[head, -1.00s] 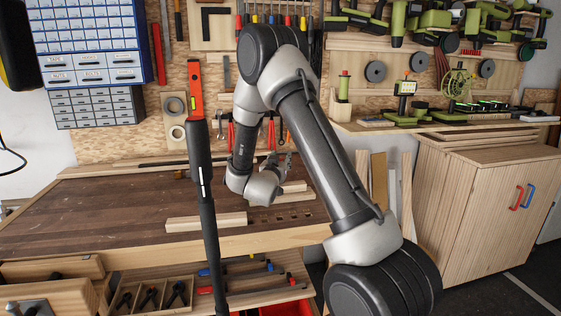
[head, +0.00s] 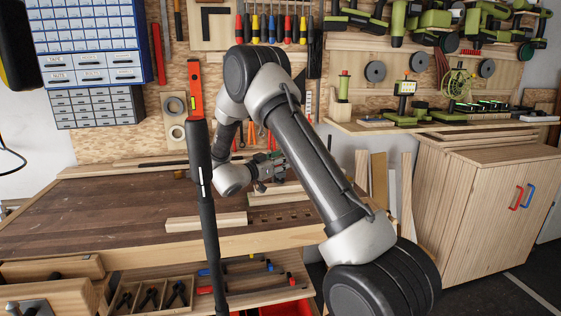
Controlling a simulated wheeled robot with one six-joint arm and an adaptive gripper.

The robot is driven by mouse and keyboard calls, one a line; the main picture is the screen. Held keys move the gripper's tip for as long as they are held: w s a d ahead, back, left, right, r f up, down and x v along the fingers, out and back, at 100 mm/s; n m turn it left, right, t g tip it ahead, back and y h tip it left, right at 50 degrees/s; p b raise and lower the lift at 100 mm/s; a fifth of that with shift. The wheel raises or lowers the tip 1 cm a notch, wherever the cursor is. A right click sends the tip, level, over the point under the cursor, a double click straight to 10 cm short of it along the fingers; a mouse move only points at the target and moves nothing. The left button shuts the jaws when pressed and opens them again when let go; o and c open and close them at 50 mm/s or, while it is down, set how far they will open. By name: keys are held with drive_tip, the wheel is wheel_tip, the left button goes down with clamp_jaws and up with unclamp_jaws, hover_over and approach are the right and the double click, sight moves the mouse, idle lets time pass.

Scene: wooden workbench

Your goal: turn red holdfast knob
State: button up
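My gripper (head: 272,168) is small in the head view, above the right part of the workbench top (head: 110,205), close to the wooden blocks. Its fingers are partly lost against dark and green shapes behind them, so I cannot tell whether it is open or shut. A small reddish spot (head: 262,157) shows right at the gripper; it may be the red holdfast knob, but it is too small to be sure. I cannot tell whether the gripper touches it. My arm reaches across the bench from the lower right and hides part of the area.
A wooden block (head: 206,222) lies near the bench's front edge, and another (head: 278,194) lies below the gripper. Tools hang on the back wall. A wooden cabinet (head: 485,200) stands at right. The left bench top is mostly clear.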

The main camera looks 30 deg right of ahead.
drive_tip(key=m+g, duration=0.2)
drive_tip(key=g, duration=0.1)
drive_tip(key=m+g+h, duration=0.1)
drive_tip(key=m+g, duration=0.1)
drive_tip(key=g, duration=0.2)
drive_tip(key=shift+m, duration=0.3)
drive_tip(key=shift+m+g+y, duration=0.7)
drive_tip(key=shift+m+g, duration=1.1)
drive_tip(key=shift+g, duration=1)
drive_tip(key=o, duration=1)
drive_tip(key=shift+o, duration=0.2)
drive_tip(key=shift+r, duration=0.1)
wheel_tip(320, 180, up, 10)
drive_tip(key=shift+f, duration=0.1)
drive_tip(key=shift+s, duration=0.1)
